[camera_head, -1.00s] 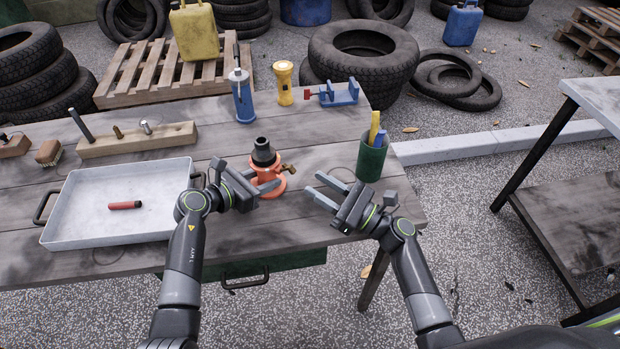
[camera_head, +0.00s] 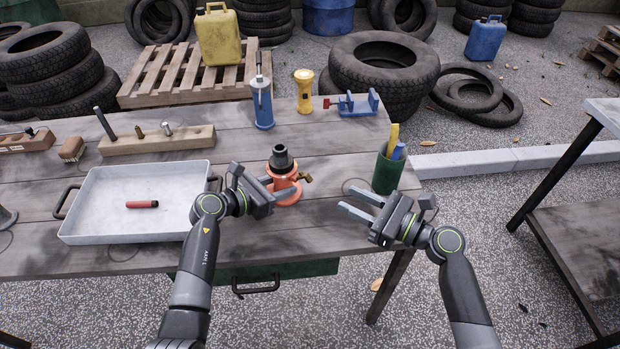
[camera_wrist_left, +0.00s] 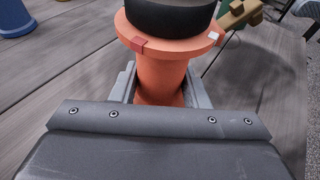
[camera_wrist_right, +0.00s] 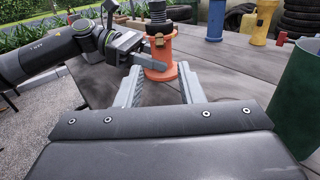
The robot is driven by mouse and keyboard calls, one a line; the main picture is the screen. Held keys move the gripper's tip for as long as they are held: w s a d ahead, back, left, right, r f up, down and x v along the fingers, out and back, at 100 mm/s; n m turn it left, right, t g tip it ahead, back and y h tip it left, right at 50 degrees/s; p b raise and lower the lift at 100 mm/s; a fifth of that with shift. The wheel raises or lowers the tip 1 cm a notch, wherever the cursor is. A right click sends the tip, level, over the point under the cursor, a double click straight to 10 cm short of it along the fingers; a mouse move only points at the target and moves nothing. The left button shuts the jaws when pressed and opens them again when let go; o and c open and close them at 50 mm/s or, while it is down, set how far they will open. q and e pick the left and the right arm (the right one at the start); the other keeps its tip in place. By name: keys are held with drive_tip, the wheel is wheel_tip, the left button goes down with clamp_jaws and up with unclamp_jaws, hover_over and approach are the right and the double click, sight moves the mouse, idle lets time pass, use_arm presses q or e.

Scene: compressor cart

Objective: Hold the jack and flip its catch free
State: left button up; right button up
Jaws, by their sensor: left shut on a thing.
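The jack (camera_head: 284,184) is an orange, flanged body with a black top, standing upright on the table. Its brass-coloured catch (camera_head: 306,178) sticks out at the right side; it also shows in the left wrist view (camera_wrist_left: 238,13) and on the near side in the right wrist view (camera_wrist_right: 159,40). My left gripper (camera_head: 282,191) is shut on the jack's orange body below the flange, one finger on each side. My right gripper (camera_head: 348,198) is open and empty, right of the jack and apart from it, its fingers pointing towards it.
A green cup (camera_head: 387,175) with yellow and blue items stands close behind my right gripper. A grey tray (camera_head: 90,231) with a red-handled item lies left.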

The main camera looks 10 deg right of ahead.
sight(310, 177)
drive_tip(key=x, duration=1.1)
drive_tip(key=shift+w+a, duration=0.2)
drive_tip(key=shift+a, duration=0.15)
drive_tip(key=shift+c, duration=0.3)
clamp_jaws()
